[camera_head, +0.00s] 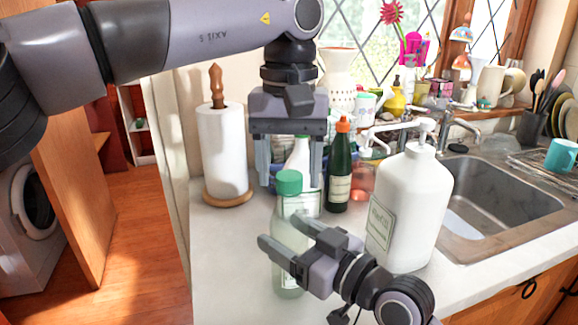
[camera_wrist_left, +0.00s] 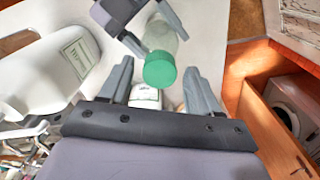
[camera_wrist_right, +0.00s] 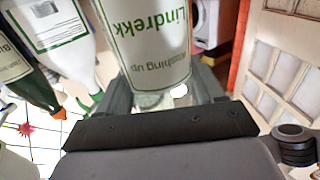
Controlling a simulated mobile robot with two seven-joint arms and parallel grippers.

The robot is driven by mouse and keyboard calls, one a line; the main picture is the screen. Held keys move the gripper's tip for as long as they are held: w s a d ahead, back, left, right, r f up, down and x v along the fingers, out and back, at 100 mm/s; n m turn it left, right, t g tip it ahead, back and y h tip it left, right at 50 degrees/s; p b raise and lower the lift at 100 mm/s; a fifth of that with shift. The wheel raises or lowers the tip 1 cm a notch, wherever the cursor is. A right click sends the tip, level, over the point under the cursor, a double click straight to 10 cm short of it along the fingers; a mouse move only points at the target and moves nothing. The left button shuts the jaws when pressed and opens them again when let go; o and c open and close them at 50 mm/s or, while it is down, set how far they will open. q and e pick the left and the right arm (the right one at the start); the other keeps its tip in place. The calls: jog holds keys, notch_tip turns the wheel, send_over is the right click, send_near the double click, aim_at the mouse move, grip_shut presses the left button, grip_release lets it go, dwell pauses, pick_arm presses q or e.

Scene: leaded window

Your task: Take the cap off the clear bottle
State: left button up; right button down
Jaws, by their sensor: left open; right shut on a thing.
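The clear bottle (camera_head: 289,240) stands upright on the counter with its green cap (camera_head: 289,182) on top. My right gripper (camera_head: 285,235) is shut around the bottle's body from the right. In the right wrist view the labelled bottle (camera_wrist_right: 150,45) fills the space between the fingers. My left gripper (camera_head: 290,185) is open and points down above the bottle, its fingers on either side and somewhat above the cap. In the left wrist view the cap (camera_wrist_left: 160,70) shows between the open fingers, apart from both.
A large white pump bottle (camera_head: 410,210) stands close on the right. A dark green bottle with an orange cap (camera_head: 340,165) and a white bottle (camera_head: 302,160) stand behind. A paper towel roll (camera_head: 222,150) is at left. The sink (camera_head: 490,205) is at right.

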pick_arm(q)
jog(key=shift+f, duration=0.15)
jog(key=c, duration=1.1)
